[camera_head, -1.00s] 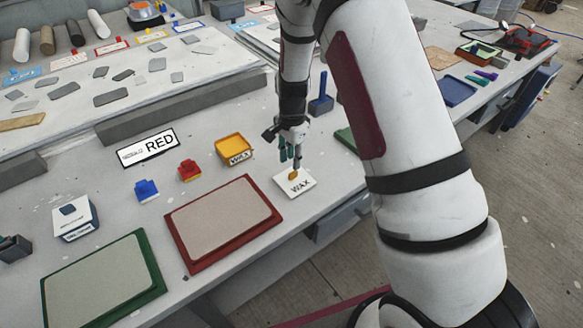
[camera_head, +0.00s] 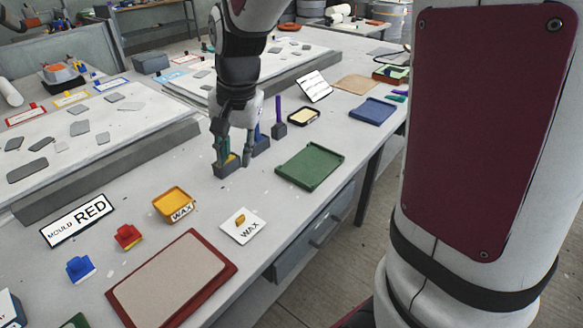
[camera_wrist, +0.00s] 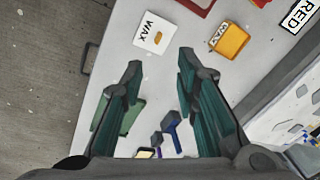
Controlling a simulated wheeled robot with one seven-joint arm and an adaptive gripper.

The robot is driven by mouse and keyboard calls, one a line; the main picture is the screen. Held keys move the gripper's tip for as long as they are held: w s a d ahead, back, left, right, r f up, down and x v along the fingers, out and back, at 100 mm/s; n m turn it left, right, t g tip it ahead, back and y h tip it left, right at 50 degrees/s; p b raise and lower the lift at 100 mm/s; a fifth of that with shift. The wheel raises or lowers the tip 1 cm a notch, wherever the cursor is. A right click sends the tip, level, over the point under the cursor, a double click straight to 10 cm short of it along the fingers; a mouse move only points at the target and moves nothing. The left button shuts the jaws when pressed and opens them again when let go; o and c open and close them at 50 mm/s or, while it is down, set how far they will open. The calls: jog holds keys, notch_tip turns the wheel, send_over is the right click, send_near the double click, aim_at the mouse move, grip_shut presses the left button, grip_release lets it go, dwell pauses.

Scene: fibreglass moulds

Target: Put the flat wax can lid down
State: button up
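A green tray (camera_head: 310,165) lies to the right. A red mould (camera_head: 172,280) lies nearer the front edge, with red (camera_head: 127,236) and blue (camera_head: 80,268) pieces at left.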

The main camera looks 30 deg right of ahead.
jog(key=s+r+n+t, duration=0.1)
jog(key=s+r+n, duration=0.3)
jog(key=s, duration=0.6)
jog(key=s+r+n+t, duration=0.2)
jog(key=s+r+n, duration=0.2)
jog(key=s, duration=0.6)
jog(key=shift+d+r+n+h, duration=0.4)
jog(key=shift+d+r, duration=0.05)
jog(key=shift+r, duration=0.15)
jog(key=shift+a, duration=0.1)
